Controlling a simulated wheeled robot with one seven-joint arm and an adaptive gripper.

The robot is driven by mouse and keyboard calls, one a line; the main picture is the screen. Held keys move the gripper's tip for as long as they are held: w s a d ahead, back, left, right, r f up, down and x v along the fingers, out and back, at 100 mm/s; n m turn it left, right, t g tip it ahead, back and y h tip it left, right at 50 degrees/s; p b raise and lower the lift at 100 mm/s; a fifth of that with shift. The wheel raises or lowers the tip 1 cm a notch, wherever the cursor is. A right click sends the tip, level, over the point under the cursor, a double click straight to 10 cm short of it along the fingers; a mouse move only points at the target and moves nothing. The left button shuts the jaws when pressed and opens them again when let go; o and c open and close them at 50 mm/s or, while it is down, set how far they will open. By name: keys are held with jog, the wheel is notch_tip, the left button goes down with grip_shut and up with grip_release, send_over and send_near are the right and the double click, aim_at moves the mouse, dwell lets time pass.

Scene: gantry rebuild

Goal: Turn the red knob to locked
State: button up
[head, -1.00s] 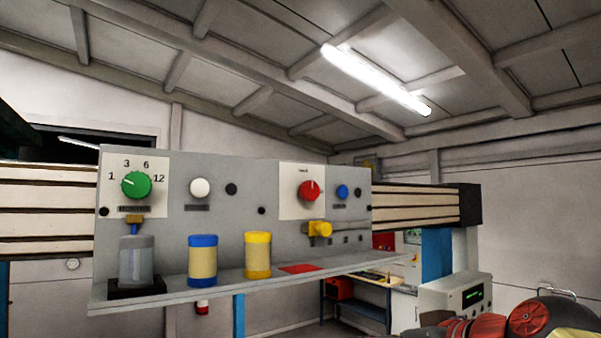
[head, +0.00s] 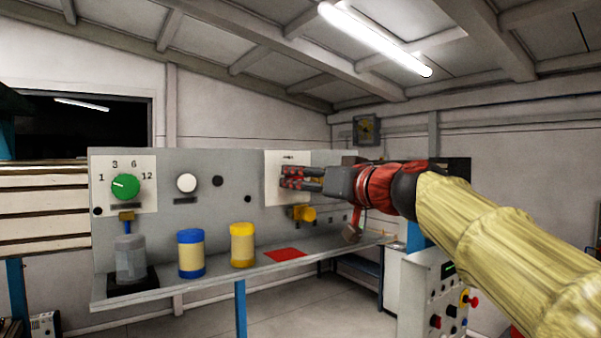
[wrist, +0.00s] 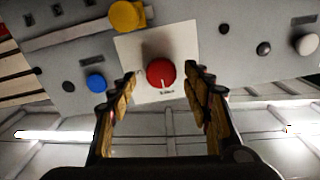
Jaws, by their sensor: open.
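The red knob (wrist: 160,72) sits on a white plate (wrist: 182,40) on the grey panel. In the wrist view it shows between my gripper's two fingers (wrist: 160,88), with a gap on both sides. Its white mark points down in that picture, toward a small dark label too small to read. In the head view my gripper (head: 287,178) comes in from the right, in front of the white plate (head: 274,188), and covers the knob. My gripper is open and holds nothing. I cannot tell how far the fingertips are from the panel.
A yellow fitting (wrist: 127,15) and a blue button (wrist: 95,82) sit close to the knob. Below the panel, a shelf (head: 215,272) holds a clear jar (head: 130,258), a blue-lidded jar (head: 191,254) and a yellow-lidded jar (head: 242,245). A green knob (head: 125,187) is at left.

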jog(key=shift+x, duration=0.8)
jog(key=shift+s, duration=0.1)
jog(key=c, duration=0.3)
jog(key=c, duration=0.8)
jog(key=shift+c, duration=0.3)
